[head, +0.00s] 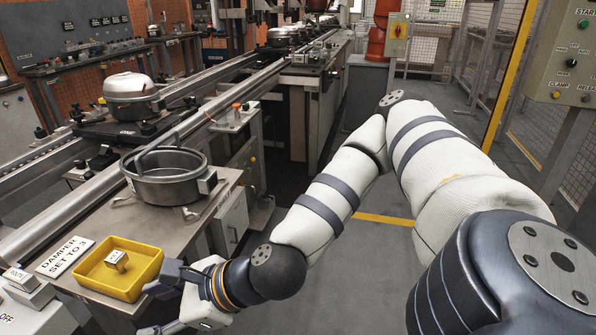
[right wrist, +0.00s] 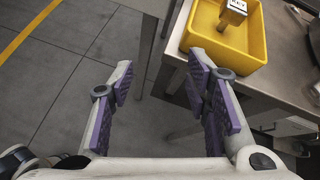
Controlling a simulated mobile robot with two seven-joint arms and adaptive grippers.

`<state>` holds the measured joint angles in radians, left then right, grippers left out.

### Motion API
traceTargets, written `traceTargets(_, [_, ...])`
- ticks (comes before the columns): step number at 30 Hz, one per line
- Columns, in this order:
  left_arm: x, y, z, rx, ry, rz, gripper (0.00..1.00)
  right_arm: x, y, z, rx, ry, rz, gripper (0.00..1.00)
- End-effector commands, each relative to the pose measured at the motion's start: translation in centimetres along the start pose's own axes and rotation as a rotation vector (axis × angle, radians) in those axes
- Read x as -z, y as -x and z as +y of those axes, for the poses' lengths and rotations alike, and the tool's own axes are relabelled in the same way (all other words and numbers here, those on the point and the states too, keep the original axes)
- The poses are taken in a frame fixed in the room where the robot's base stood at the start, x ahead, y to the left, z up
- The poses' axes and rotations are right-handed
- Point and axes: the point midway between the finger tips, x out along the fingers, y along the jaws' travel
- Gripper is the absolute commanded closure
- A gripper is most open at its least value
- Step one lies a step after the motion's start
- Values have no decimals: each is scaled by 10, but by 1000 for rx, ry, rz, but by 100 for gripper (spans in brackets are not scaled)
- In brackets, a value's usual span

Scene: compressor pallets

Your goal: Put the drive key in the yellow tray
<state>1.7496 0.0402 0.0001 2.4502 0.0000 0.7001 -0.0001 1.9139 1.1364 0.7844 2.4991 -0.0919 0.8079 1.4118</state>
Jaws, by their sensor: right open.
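The yellow tray (head: 146,278) sits on the metal bench at the lower left of the head view. It also shows at the upper right of the right wrist view (right wrist: 262,42). A small brass-coloured piece with a pale, marked top (head: 117,261), apparently the drive key, is inside the tray; it shows in the right wrist view too (right wrist: 235,10). My right gripper (head: 153,309) is open and empty, just right of the tray at the bench edge. In the right wrist view its fingers (right wrist: 160,65) have only floor between them. My left gripper is out of view.
A round grey pot (head: 168,185) stands on the bench behind the tray. A conveyor carries a compressor (head: 131,95) behind. Open floor lies right of the bench.

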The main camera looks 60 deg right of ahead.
Motion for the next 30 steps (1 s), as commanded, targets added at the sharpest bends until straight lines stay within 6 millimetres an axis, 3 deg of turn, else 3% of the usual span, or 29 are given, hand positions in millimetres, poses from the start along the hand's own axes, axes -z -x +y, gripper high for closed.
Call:
traceTargets(1, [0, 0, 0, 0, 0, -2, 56, 33, -7, 48, -133, 190, 87, 56])
traceTargets(3, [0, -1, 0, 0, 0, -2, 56, 92, 0, 110, -353, 535, 190, 56])
traceTargets(6, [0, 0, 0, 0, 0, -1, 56, 182, 42, 168, -719, 1077, 263, 56])
traceTargets(9, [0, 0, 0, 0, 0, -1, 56, 250, 91, 178, -1051, 1536, 243, 56])
traceTargets(12, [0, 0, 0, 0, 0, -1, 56, 285, 122, 164, -1282, 1833, 187, 56])
traceTargets(16, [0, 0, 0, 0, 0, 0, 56, 300, 136, 153, -1405, 1985, 142, 56])
traceTargets(30, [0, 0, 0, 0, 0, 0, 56, 300, 137, 152, -1409, 1991, 138, 56])
